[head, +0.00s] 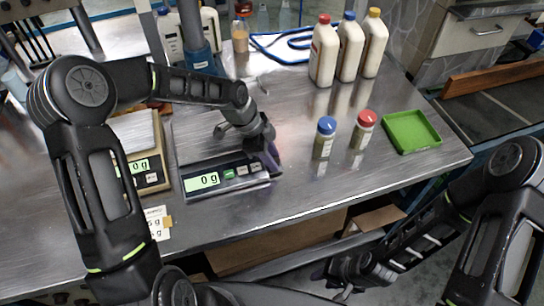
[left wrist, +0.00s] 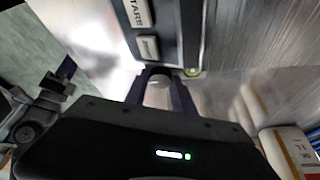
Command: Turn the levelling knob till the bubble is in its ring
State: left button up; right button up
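The black scale (head: 228,176) with a lit display reading 0 g stands on the steel table. Its front panel and buttons show in the left wrist view (left wrist: 168,25). My left gripper (head: 268,158) points down at the scale's right front corner. In the left wrist view its two fingers (left wrist: 160,88) flank a pale rounded levelling knob (left wrist: 158,95), with no clear gap seen. A small yellow-green bubble level (left wrist: 192,71) sits beside the right finger, partly cut off; its bubble is too small to place against the ring. My right gripper (head: 350,272) hangs below the table's front edge, its opening unclear.
A second scale (head: 145,170) stands to the left. A blue-capped jar (head: 324,140) and a red-capped jar (head: 363,131) stand to the right, near a green tray (head: 411,131). Several white bottles (head: 348,52) stand behind. The table front between scale and jars is clear.

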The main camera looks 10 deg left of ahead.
pick_arm(q)
jog(key=o, duration=0.4)
jog(key=b+v, duration=0.1)
jog(key=v, duration=0.6)
jog(key=shift+a+r, duration=0.1)
jog(key=shift+r, duration=0.3)
